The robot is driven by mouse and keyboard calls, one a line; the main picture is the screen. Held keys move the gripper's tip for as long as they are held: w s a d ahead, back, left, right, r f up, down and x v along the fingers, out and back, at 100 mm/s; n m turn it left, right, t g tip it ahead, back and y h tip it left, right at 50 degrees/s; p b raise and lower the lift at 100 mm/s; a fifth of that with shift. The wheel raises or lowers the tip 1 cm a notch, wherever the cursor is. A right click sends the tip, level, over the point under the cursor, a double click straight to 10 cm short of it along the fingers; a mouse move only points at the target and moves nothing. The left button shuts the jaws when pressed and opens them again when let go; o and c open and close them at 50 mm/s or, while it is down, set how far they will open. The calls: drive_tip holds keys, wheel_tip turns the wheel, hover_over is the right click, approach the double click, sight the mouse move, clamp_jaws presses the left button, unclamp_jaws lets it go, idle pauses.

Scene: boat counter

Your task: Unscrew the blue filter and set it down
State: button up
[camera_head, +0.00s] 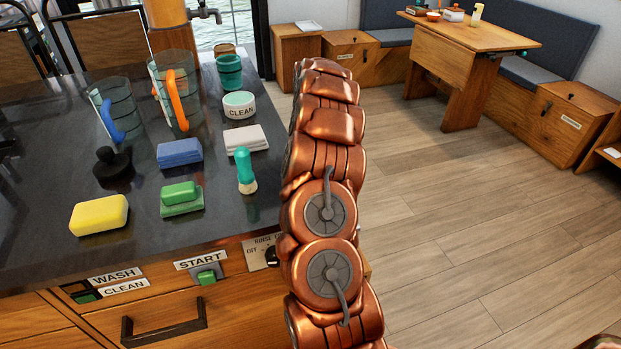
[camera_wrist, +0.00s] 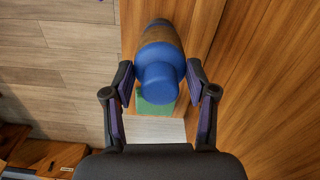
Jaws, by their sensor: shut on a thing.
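In the wrist view, the blue filter (camera_wrist: 161,80) has a rounded blue end facing the camera and a brownish, see-through-looking middle. My gripper (camera_wrist: 160,70) is shut on it, with one dark finger on each side of the blue end. The filter lies along a wooden surface; I cannot tell whether it is still attached at its far end. A green patch (camera_wrist: 156,107) and a pale label (camera_wrist: 158,130) show below it. In the head view, my copper-coloured arm reaches up the middle, and the gripper and filter are hidden.
The dark counter (camera_head: 45,247) at left holds two clear pitchers, a yellow sponge (camera_head: 98,215), folded cloths, a brush (camera_head: 245,172) and a CLEAN tub (camera_head: 239,105). Wooden floor (camera_head: 470,230) at right is clear. A table (camera_head: 472,36) and benches stand behind.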

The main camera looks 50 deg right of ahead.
drive_tip(key=shift+n, duration=0.8)
drive_tip(key=shift+n+p, duration=0.3)
drive_tip(key=shift+n, duration=0.6)
drive_tip(key=shift+n, duration=0.7)
drive_tip(key=shift+n, duration=1)
